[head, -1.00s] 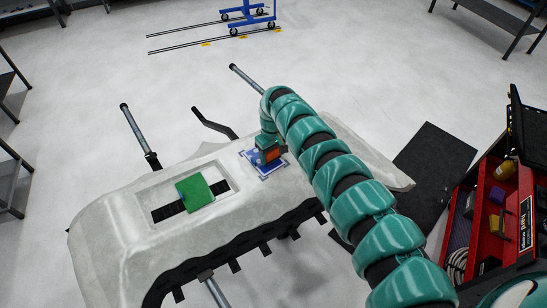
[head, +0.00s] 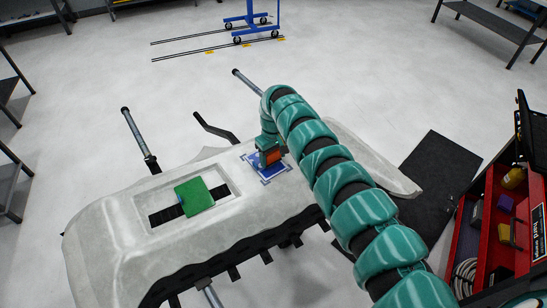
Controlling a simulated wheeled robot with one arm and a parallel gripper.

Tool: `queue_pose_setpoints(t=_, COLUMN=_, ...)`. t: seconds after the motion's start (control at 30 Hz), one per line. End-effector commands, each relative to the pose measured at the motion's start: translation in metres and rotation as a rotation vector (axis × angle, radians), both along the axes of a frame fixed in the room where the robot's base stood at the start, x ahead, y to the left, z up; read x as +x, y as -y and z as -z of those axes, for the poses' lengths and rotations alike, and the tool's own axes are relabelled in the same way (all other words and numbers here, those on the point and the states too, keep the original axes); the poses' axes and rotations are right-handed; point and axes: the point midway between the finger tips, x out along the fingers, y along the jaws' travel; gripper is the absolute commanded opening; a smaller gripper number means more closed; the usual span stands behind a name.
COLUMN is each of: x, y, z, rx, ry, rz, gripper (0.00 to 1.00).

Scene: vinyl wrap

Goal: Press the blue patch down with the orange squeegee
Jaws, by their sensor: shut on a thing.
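The blue patch (head: 264,173) lies on the pale moulded panel (head: 110,225), inside a square frame of white and blue corner marks. My gripper (head: 268,150) is over the patch at the end of my teal arm and is shut on the orange squeegee (head: 272,157). The squeegee is at the patch's far part; my gripper and arm hide part of both. I cannot tell whether the squeegee's edge touches the patch.
A green pad (head: 194,197) lies across the panel's rectangular recess, left of the patch. A red toolbox (head: 500,225) with several small items stands at right by a black mat (head: 437,165). Metal bars stick out behind the panel.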

Motion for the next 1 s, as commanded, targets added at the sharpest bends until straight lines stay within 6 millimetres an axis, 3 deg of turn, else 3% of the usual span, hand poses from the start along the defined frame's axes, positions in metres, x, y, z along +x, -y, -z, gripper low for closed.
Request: queue_pose_setpoints(t=1.0, x=0.0089, y=-0.0039, z=0.0001, rx=-0.004, ry=0.0, rz=0.001, gripper=0.45)
